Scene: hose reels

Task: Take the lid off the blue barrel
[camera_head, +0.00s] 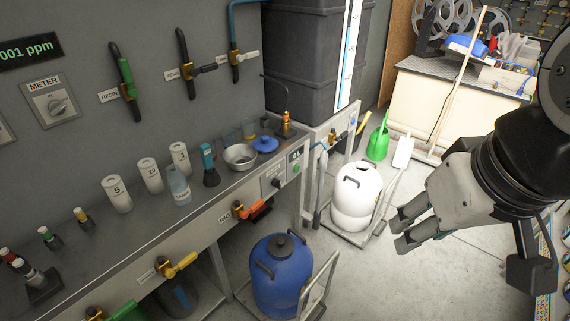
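The blue barrel (280,279) stands on the floor at the bottom middle, in front of the bench. It has dark handles at its sides. Its dark round lid (283,246) sits on top at the centre, with a small raised knob. My gripper (400,232) is at the right, higher than the barrel and apart from it. Its fingers point left and down, with a gap between them, and nothing shows in them.
A metal frame (320,284) stands at the barrel's right. A white barrel (357,197) stands behind it. The bench (143,246) at left holds weights, bottles and a metal bowl (240,157); an orange-handled valve (254,210) juts near the barrel.

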